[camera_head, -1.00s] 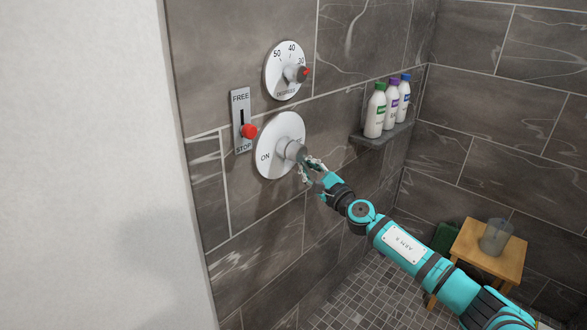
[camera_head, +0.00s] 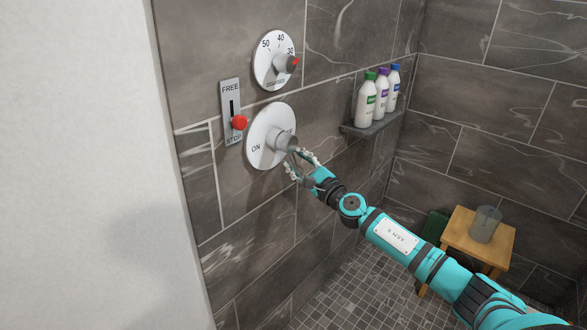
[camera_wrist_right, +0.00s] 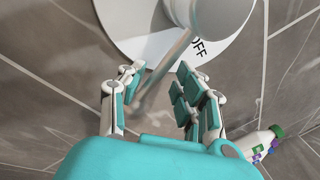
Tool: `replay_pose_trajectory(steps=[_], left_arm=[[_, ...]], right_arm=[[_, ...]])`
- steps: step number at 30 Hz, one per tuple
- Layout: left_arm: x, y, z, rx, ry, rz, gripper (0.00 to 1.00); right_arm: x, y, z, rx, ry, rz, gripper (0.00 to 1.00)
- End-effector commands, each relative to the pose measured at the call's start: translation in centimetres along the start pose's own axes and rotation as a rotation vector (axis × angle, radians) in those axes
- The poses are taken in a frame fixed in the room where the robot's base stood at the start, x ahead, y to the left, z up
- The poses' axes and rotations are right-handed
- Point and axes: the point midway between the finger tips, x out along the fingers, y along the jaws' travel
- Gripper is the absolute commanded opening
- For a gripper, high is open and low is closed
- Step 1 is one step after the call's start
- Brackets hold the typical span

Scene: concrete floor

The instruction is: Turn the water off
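The round white water dial (camera_head: 262,150) is on the tiled wall, marked ON at left and OFF at right, partly hidden by its grey knob (camera_head: 285,142). In the right wrist view the knob (camera_wrist_right: 215,15) is at the top, beside the OFF mark. A thin grey bar (camera_wrist_right: 160,75) runs from it down between my fingers. My right gripper (camera_head: 301,163) is at the knob's lower right, with its fingers spread apart. In the wrist view the right gripper (camera_wrist_right: 158,90) is open; whether it touches the bar is unclear. My left gripper is not in view.
Above is a temperature dial (camera_head: 270,55); at left, a FREE/STOP slider (camera_head: 231,105) with a red knob. A shelf (camera_head: 375,125) with bottles (camera_head: 380,95) is at right. A wooden stool (camera_head: 470,240) holding a clear cup (camera_head: 485,224) stands lower right.

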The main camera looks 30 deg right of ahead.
Motion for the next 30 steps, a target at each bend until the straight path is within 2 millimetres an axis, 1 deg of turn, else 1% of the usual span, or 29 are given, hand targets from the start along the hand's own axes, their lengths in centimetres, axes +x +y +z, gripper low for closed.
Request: replay_pose_trajectory(steps=[5, 9, 15, 18, 21, 25, 30], left_arm=[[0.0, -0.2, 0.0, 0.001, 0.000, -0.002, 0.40], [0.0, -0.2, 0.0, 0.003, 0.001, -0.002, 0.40], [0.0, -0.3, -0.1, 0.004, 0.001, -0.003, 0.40], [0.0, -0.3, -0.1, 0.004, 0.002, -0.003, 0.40], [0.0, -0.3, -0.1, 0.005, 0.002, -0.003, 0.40], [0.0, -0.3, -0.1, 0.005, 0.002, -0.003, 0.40], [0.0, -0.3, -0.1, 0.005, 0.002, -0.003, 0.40]], right_arm=[[-2.7, -0.4, -0.1, -0.001, 0.008, -0.002, 0.33], [-5.8, -0.6, 0.0, -0.001, 0.015, -0.005, 0.33], [-9.3, 0.0, -0.1, -0.021, 0.027, 0.007, 0.33], [-10.5, 0.1, -0.2, -0.028, 0.031, 0.008, 0.33], [-11.2, 0.2, -0.1, -0.032, 0.032, 0.010, 0.33], [-11.7, 0.2, -0.1, -0.034, 0.031, 0.009, 0.33], [-11.7, 0.2, 0.0, -0.034, 0.031, 0.009, 0.33]])
